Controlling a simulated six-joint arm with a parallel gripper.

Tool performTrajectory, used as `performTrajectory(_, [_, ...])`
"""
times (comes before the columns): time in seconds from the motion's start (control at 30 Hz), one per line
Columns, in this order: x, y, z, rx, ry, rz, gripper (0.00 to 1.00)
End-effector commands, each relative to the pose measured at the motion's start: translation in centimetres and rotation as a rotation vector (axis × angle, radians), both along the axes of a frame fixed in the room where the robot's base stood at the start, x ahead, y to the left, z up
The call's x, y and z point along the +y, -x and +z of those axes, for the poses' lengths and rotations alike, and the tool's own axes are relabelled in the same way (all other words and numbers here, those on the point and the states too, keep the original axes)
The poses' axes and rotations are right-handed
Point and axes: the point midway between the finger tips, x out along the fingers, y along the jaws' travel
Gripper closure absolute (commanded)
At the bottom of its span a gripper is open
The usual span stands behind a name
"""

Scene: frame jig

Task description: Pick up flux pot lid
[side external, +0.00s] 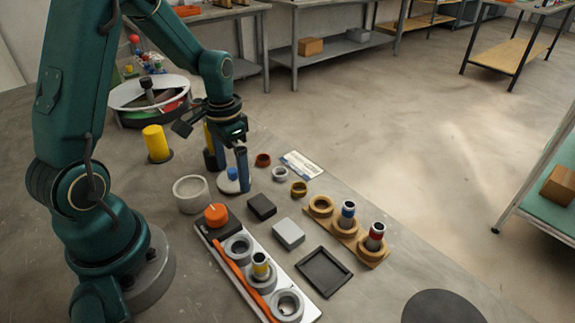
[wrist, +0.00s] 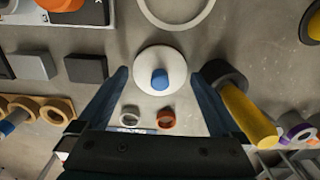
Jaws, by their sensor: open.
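The flux pot lid, a white disc with a blue knob (wrist: 160,79), lies on the bench below my gripper. In the side view the lid (side external: 229,183) shows partly behind a finger. My gripper (side external: 228,165) is open and empty, pointing down over the lid. In the wrist view the gripper (wrist: 160,85) has its two fingers apart, one on either side of the lid, with the knob between them. Whether the fingertips reach the knob's height is hard to tell. A pale open round pot (side external: 190,196) stands beside the lid, its rim at the top of the wrist view.
Small rings (side external: 281,173), a black block (side external: 262,207), a grey block (side external: 288,234), a wooden ring holder (side external: 343,233) and a metal jig tray (side external: 254,272) stand nearby.

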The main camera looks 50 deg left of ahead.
Motion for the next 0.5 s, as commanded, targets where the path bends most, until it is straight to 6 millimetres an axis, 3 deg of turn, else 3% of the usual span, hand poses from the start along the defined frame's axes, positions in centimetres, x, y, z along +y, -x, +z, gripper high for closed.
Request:
performTrajectory(0.3, [-0.02, 0.01, -0.46, -0.001, 0.000, 0.000, 0.00])
performTrajectory(0.33, [-0.02, 0.01, -0.46, -0.001, 0.000, 0.000, 0.04])
performTrajectory(0.5, [-0.02, 0.00, -0.44, -0.001, -0.001, 0.000, 0.65])
